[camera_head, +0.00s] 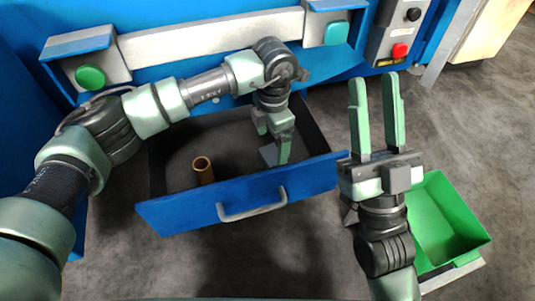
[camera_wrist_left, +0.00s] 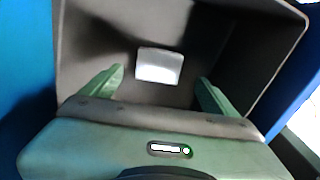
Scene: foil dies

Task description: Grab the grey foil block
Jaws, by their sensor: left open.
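The grey foil block (camera_head: 268,154) lies in the open blue drawer, partly hidden by my left gripper in the head view. In the left wrist view the block (camera_wrist_left: 160,66) shows as a light grey rectangle on the drawer floor, beyond and between the fingertips. My left gripper (camera_head: 273,150) reaches down into the drawer at the block; it is open, with its fingers (camera_wrist_left: 160,90) apart and nothing between them that I can see touching. My right gripper (camera_head: 377,82) is open and empty, pointing up, to the right of the drawer.
The blue drawer front (camera_head: 245,199) with a metal handle (camera_head: 252,207) stands pulled out. A brown tube (camera_head: 203,170) stands upright in the drawer, left of the block. A green bin (camera_head: 440,222) sits at the right. Green buttons (camera_head: 90,77) and a red button (camera_head: 400,50) are on the machine.

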